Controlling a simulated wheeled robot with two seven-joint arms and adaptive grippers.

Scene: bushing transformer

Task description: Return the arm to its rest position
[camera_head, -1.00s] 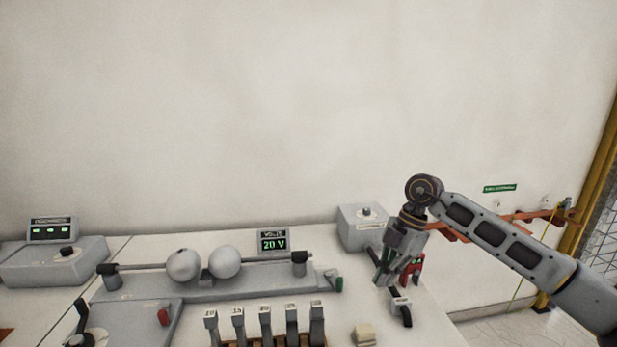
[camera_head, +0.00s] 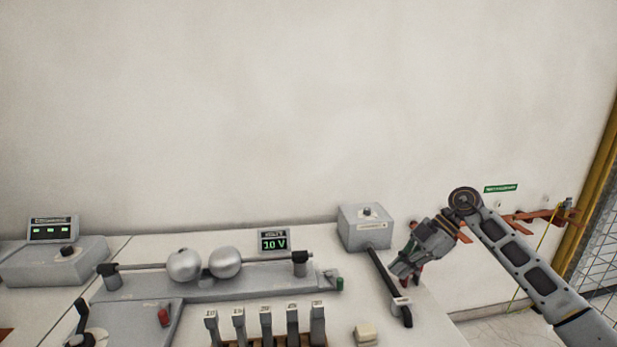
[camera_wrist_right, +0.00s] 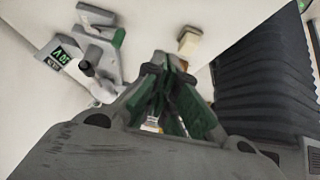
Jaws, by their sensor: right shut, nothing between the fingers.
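My right gripper (camera_head: 404,270) is at the right side of the table in the head view, tilted down and to the left, beside the black bar of the grey box (camera_head: 366,228). In the right wrist view its green-padded fingers (camera_wrist_right: 165,75) are closed together with nothing between them. A small red thing (camera_head: 414,280) shows partly behind the gripper; most of it is hidden. My right arm reaches in from the lower right. My left gripper is not in either view.
A two-sphere device (camera_head: 205,265) stands mid-table, with a display (camera_head: 274,241) reading 10 V behind it. Several labelled levers (camera_head: 265,322) stand in front. A control box (camera_head: 52,262) is at left. An orange-brown bar (camera_head: 535,216) and a mesh fence are at right.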

